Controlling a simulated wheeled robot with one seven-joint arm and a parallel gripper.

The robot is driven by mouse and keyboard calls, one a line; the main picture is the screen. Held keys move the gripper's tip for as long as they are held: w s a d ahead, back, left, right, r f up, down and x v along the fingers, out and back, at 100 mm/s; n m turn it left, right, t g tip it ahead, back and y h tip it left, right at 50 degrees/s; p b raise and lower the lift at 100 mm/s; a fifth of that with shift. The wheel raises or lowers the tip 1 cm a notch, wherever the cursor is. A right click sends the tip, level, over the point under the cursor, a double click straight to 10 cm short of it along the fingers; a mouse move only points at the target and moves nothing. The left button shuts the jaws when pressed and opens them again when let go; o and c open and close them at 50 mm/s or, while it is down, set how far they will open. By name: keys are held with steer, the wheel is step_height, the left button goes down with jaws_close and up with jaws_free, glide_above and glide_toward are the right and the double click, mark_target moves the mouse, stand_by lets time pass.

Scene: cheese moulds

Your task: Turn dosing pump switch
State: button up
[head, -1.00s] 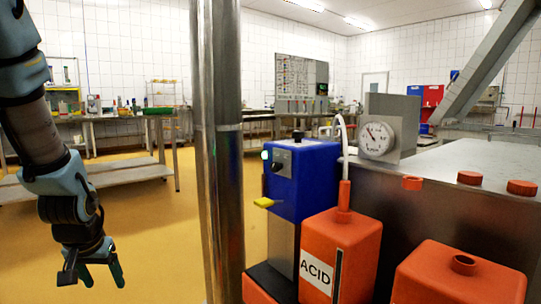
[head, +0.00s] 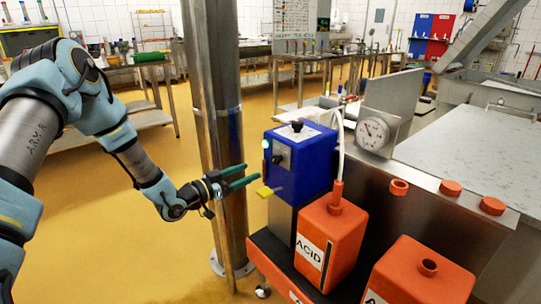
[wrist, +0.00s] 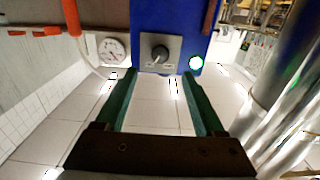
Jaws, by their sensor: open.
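The dosing pump (head: 305,170) is a blue box with a lit green lamp (head: 266,144) on its front. Its switch (head: 277,160) is a dark knob on a grey plate below the lamp. In the wrist view the switch (wrist: 160,54) shows upside down in the upper middle, with the lamp (wrist: 196,62) to its right. My gripper (head: 250,173) is open and empty, its green fingers pointing at the pump's front. In the wrist view my gripper (wrist: 159,73) has the switch between and beyond its fingertips, apart from them.
A steel post (head: 215,130) stands close to my wrist. An orange ACID canister (head: 330,240) and another orange canister (head: 420,275) stand in front. A gauge (head: 373,132) is behind right.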

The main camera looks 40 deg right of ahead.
mark_target(273, 162)
steer(key=d, duration=0.3)
steer(key=d+p, duration=0.1)
steer(key=d, duration=0.6)
steer(key=shift+s+p, duration=0.3)
steer(key=shift+p, duration=0.1)
steer(key=shift+c, duration=0.3)
jaws_close()
